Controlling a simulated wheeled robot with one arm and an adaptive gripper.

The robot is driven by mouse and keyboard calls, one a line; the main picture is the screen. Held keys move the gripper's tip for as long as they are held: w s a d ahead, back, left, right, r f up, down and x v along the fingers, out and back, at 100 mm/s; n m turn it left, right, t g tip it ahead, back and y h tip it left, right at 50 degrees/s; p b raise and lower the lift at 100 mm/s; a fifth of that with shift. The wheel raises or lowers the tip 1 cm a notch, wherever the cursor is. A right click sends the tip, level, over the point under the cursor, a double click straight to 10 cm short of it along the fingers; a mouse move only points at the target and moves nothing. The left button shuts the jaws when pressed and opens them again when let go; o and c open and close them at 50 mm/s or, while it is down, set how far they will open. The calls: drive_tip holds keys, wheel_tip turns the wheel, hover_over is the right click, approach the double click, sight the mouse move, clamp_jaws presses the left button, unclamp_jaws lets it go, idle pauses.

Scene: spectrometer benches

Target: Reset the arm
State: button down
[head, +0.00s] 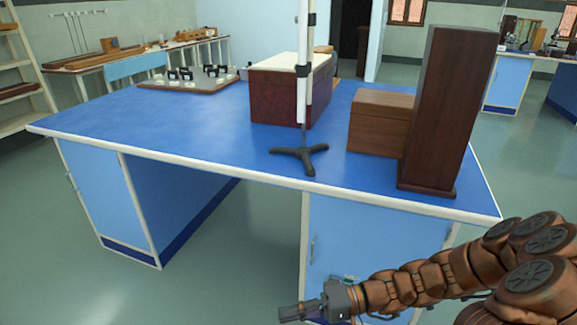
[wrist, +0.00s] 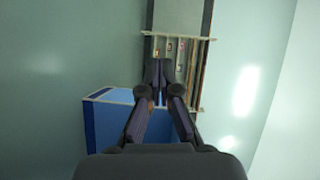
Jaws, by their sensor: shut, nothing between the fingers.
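My arm comes in from the lower right of the head view and reaches left, low in front of the bench. My gripper (head: 284,313) is at its end near the bottom edge, below the level of the blue bench top (head: 215,150) and apart from it. In the wrist view, the two fingers of my gripper (wrist: 158,80) come together at their tips. The gripper is shut and nothing shows between the tips.
On the bench stand a tripod stand (head: 303,155), a dark red box (head: 285,95), a brown wooden box (head: 378,125), a tall dark wooden block (head: 445,110) and a board with small parts (head: 190,80). The wrist view shows a shelf unit (wrist: 190,42). Open floor lies to the left.

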drive_tip(key=s+d+r+n+g+h+p, duration=0.2)
drive_tip(key=s+d+r+g+h+p, duration=0.15)
drive_tip(key=s+r+h+p, duration=1)
drive_tip(key=s+d+r+m+t+h+p, duration=0.1)
drive_tip(key=s+d+r+m+t+p, duration=0.1)
drive_tip(key=d+r+p, duration=0.2)
drive_tip(key=s+d+r+m+t+h+p, duration=0.2)
drive_tip(key=d+r+p, duration=0.3)
drive_tip(key=d+r, duration=0.5)
wheel_tip(320, 180, up, 4)
drive_tip(key=shift+s+f+m, duration=0.25)
drive_tip(key=shift+s+m, duration=0.05)
drive_tip(key=shift+s, duration=0.1)
